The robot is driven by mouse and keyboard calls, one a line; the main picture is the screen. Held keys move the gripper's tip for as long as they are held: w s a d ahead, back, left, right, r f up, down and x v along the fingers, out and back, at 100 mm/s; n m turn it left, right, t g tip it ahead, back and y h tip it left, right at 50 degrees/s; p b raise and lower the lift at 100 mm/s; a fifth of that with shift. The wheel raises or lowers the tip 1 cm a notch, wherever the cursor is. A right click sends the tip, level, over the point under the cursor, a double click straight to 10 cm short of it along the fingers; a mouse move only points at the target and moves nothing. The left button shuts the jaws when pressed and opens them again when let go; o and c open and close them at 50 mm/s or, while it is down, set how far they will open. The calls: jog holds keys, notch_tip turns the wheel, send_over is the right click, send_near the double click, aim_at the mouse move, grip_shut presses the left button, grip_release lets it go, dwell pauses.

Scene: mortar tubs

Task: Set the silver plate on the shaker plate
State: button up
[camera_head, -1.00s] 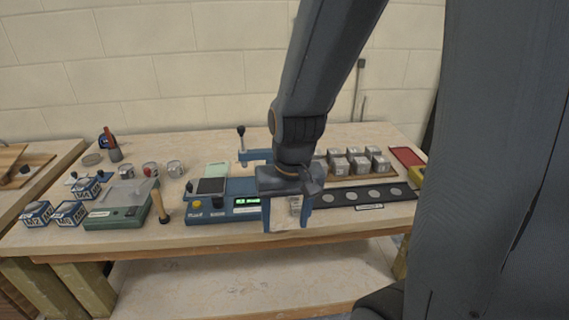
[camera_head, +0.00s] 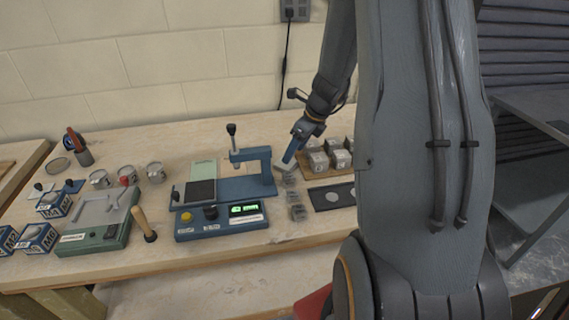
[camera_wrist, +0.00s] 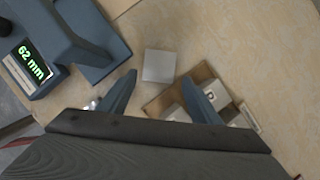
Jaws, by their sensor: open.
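The silver plate (camera_wrist: 160,66) is a small flat square lying on the bare bench top in the wrist view. It lies between the blue device and a wooden tray. My gripper (camera_wrist: 158,79) is open and empty; its two blue fingers point toward the plate, one to each side of its near edge. I cannot tell how high above it they are. In the head view my gripper (camera_head: 290,158) is right of the blue device, and the plate is hard to make out there. The green device (camera_head: 97,220) at left has a bare grey top that may be the shaker plate; its label is unreadable.
The blue device (camera_head: 220,207), with a lever and a lit display, stands close left of my gripper. The wooden tray (camera_wrist: 170,101) of grey cubes is close to its right. Small grey blocks (camera_head: 296,198) lie in front.

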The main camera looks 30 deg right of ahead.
jog(key=shift+a+p+x, duration=0.2)
jog(key=shift+p+x, duration=0.5)
jog(key=shift+x, duration=2.1)
jog(key=shift+w+r, duration=0.15)
jog(key=shift+c, duration=0.5)
jog(key=c, duration=0.9)
notch_tip(320, 180, up, 10)
jog(key=shift+b, duration=0.5)
jog(key=shift+c, duration=0.2)
